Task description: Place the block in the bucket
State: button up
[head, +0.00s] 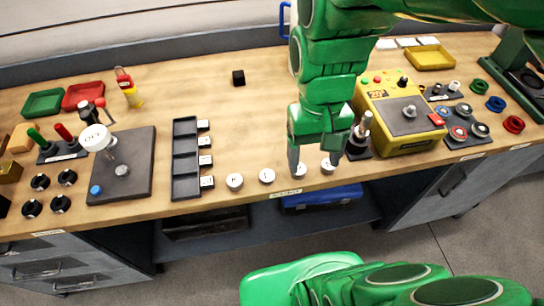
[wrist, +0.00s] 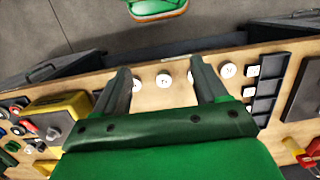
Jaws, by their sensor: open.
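A small black block (head: 239,77) sits on the wooden bench top toward the back, left of my arm in the head view. My gripper (head: 314,163) is open and points down over the front edge of the bench, in front of and to the right of the block. The wrist view shows my gripper (wrist: 160,68) with its two fingers apart and nothing held between them. I cannot make out the block in the wrist view. No whole bucket shows; a blue loop (head: 284,20) at the back edge, partly behind my arm, may be a handle, but I cannot tell.
White round buttons (head: 235,181) line the front edge near my fingers. A black compartment tray (head: 185,190) and a dark plate with a lever (head: 132,185) lie left. A yellow control box (head: 402,135) stands right. The bench around the block is clear.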

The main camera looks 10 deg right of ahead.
jog(key=w+a+r, duration=0.1)
jog(key=w+r, duration=0.1)
jog(key=w, duration=1.3)
jog(key=t, duration=0.2)
send_over(238, 74)
jog(key=f, duration=1)
jog(key=shift+s+d+f, duration=0.25)
jog(key=shift+d+f, duration=0.15)
jog(key=shift+w+a+f, duration=0.15)
jog(key=shift+w+f, duration=0.05)
jog(key=shift+w, duration=0.15)
jog(key=shift+a+f, duration=0.2)
jog(key=shift+f, duration=3.75)
jog(key=shift+c, duration=0.3)
jog(key=shift+r, duration=0.1)
grip_shut()
